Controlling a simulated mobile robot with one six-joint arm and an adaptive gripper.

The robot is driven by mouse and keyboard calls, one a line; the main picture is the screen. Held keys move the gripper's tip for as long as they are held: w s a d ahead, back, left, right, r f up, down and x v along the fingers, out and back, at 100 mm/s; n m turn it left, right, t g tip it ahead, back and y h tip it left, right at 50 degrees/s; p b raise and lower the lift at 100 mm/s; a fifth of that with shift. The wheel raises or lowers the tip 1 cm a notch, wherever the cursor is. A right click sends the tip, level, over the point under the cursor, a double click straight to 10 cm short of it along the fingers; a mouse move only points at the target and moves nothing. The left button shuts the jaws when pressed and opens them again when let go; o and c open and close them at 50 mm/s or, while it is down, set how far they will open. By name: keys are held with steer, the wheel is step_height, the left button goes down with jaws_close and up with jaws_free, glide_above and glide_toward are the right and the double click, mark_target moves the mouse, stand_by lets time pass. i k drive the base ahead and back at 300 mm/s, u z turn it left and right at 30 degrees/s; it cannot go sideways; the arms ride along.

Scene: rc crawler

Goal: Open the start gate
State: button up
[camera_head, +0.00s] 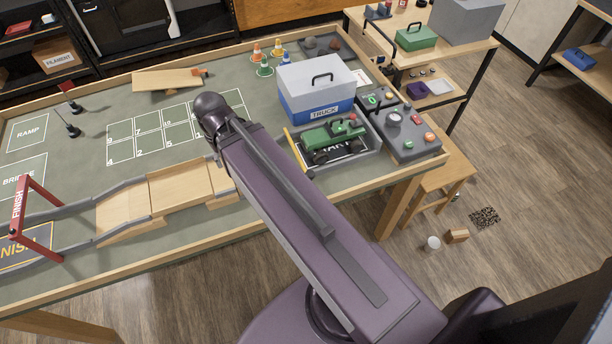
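The start gate (294,147) looks like a thin yellow bar along the left edge of the start tray (368,160). It appears to lie across the side facing the course. A green crawler truck (330,138) stands in the tray, over a dark mat with START lettering that it partly hides. A grey control panel (420,140) with a dial, a green display and several coloured buttons is right of the tray. My purple arm reaches up from the bottom and ends in a dark rounded joint left of the gate. My gripper is not visible.
A white and blue TRUCK box (316,88) stands behind the tray. Small cones (265,68) stand further back. A wooden ramp section (180,187) and red FINISH arch (20,205) are left of my arm. A wooden stool (440,180) stands right of the table.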

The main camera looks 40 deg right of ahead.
mark_target(311, 173)
steer(key=u, duration=0.1)
steer(key=k, duration=0.9)
steer(key=z, duration=0.6)
